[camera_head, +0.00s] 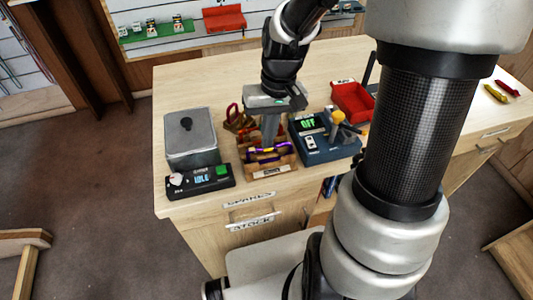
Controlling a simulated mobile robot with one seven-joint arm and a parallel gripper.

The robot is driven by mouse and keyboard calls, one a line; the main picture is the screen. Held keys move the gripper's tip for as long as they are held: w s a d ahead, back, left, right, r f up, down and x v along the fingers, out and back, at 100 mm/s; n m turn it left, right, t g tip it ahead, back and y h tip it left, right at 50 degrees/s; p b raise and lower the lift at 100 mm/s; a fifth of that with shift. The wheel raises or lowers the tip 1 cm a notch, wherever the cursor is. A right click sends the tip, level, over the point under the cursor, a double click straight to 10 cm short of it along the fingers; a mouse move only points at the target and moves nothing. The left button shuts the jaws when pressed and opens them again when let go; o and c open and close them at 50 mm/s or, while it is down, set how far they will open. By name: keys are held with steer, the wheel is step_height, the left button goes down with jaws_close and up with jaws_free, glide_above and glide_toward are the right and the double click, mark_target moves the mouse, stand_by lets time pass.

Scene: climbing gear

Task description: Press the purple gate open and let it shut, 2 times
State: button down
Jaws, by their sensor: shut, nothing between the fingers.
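The purple gate (266,155) belongs to a purple and yellow carabiner at the front of a small wooden tray (276,170) on the table. My gripper (270,135) points down over the tray from behind. Its fingers are shut with nothing between them, and the tips are close above or at the purple piece. Whether they touch it, and whether the gate is pressed in or closed, I cannot tell at this size.
Left of the tray are a grey box with a knob (190,140) and a dark device reading IDLE (200,180). Right of it is a blue device reading OFF (320,145). A red bin (352,101) stands behind that. The table's left back (200,85) is clear.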

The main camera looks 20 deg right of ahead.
step_height(320, 180, up, 7)
steer(key=p, duration=0.5)
steer(key=shift+f, duration=0.2)
stand_by(0.6)
steer(key=s+r+t, duration=0.2)
steer(key=s+r, duration=0.4)
steer(key=r, duration=0.2)
steer(key=s+r+t+h, duration=0.1)
steer(key=s+r+t, duration=0.2)
steer(key=s+r, duration=0.2)
step_height(320, 180, up, 3)
steer(key=shift+s+r+t, duration=0.2)
steer(key=shift+s+t, duration=0.1)
steer(key=shift+s, duration=0.05)
steer(key=shift+a, duration=0.1)
